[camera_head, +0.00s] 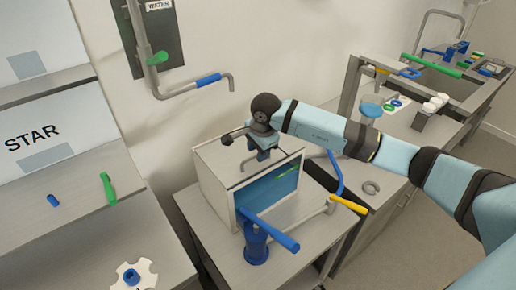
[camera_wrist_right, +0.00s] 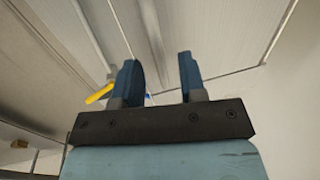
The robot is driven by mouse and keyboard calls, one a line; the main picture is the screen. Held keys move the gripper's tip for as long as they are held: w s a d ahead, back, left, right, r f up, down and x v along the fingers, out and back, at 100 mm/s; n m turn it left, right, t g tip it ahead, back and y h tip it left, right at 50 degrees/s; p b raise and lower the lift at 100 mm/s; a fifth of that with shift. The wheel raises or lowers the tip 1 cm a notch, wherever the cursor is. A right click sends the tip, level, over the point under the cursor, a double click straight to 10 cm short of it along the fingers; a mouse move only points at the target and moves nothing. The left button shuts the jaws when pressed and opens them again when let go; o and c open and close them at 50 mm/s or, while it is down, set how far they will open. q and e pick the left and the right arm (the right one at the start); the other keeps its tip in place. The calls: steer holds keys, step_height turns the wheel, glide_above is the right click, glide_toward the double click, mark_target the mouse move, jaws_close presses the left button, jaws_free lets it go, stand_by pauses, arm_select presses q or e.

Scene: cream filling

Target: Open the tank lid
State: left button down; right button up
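The tank (camera_head: 220,190) is a grey box with a blue window in its front, standing on a metal table in the middle of the head view. Its lid forms the flat grey top (camera_head: 209,156) and looks shut. A thin bent rod shows at the top under my right gripper (camera_head: 262,156). That gripper points down just over the lid, and in the right wrist view (camera_wrist_right: 161,75) its two blue fingers are apart with nothing clearly between them. A pale panel, probably the tank's top, fills the wrist view beyond the fingers. My left gripper is out of view.
A blue lever (camera_head: 270,229) on a blue post stands before the tank. A yellow-handled pipe (camera_head: 348,204) and a tall blue handle (camera_head: 335,172) stand to its right. A wall pipe with a blue sleeve (camera_head: 208,79) hangs behind. Shelves (camera_head: 75,215) are at left.

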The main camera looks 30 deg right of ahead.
steer(key=shift+f, duration=0.25)
steer(key=shift+c, duration=0.5)
jaws_close()
steer(key=shift+d+r, duration=0.1)
